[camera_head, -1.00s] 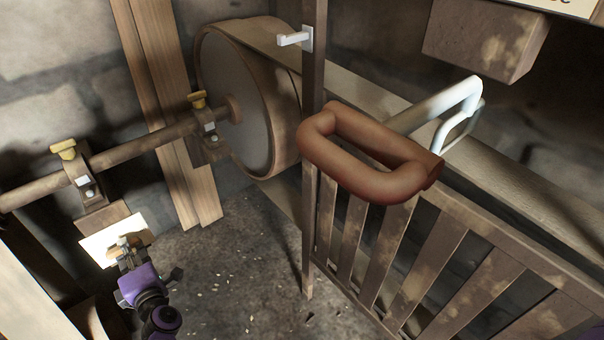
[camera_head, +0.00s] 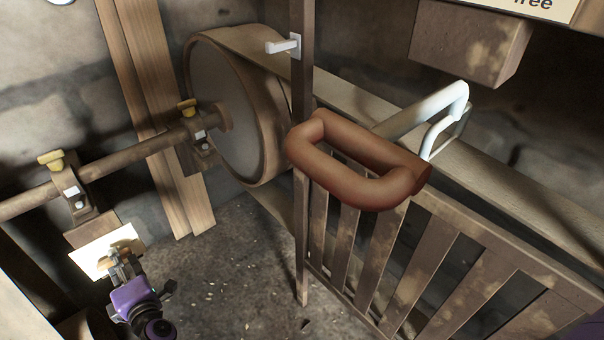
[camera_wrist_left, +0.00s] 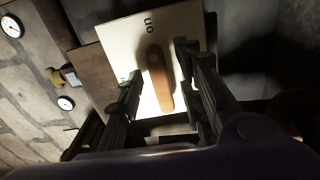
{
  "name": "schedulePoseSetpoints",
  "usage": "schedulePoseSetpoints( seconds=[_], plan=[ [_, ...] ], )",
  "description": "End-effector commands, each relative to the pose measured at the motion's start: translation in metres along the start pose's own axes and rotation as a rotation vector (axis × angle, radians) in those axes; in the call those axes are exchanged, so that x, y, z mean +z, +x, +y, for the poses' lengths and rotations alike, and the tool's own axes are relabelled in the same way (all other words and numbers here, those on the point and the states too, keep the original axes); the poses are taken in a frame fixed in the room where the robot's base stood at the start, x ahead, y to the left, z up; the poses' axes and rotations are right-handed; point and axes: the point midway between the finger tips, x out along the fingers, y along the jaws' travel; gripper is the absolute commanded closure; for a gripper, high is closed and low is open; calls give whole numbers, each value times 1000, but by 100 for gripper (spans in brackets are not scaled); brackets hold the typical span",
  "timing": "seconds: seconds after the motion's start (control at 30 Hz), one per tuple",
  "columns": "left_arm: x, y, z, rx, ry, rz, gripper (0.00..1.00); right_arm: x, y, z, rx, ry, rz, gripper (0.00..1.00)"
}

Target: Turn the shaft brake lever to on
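The shaft brake lever is an orange-brown handle (camera_wrist_left: 158,80) on a pale plate (camera_wrist_left: 121,41) in the left wrist view. The word "on" (camera_wrist_left: 148,22), turned over, is printed near one end of the lever; another marking at the plate's left is partly hidden. My left gripper (camera_wrist_left: 160,62) is open, with one dark finger on each side of the lever. I cannot tell whether either finger touches it. In the head view, my left gripper (camera_head: 120,262) is at the pale plate (camera_head: 92,262), low on the left, and largely covers the lever.
A shaft (camera_head: 115,160) in bearings with yellow caps runs above the plate to a large pulley (camera_head: 232,115). A wooden guard (camera_head: 365,265) and a thick red-brown loop handle (camera_head: 350,170) fill the right. Floor (camera_head: 230,275) between gripper and guard is clear.

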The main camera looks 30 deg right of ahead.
Motion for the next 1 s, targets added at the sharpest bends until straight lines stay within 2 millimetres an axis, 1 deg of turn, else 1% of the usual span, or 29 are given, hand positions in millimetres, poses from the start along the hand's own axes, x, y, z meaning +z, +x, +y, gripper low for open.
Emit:
schedulePoseSetpoints(
  seconds=[0.03, 0.2, 0.3, 0.4, 0.57, 0.87, 1.0],
  plan=[
    [0, -8, -2, -3, -1, 0, 66, -3, 2, 0, -2, -2, 4, 64],
    [0, -37, -2, -4, -1, 0, 66, -3, 2, 0, -2, -3, 4, 64],
    [0, -53, -2, -3, 0, 1, 66, -3, 2, 0, -2, -4, 4, 64],
    [0, -64, -1, -3, 0, 1, 66, -3, 2, 0, -2, -4, 4, 64],
    [0, -71, -1, -2, 1, 0, 66, -2, 1, 0, -1, -4, 2, 64],
    [0, -70, -1, -2, 1, 0, 66, 4, -2, 1, 1, -3, -8, 64],
    [0, -71, -1, -2, 2, 0, 66, 12, -6, 2, 4, -2, -23, 64]
  ],
)
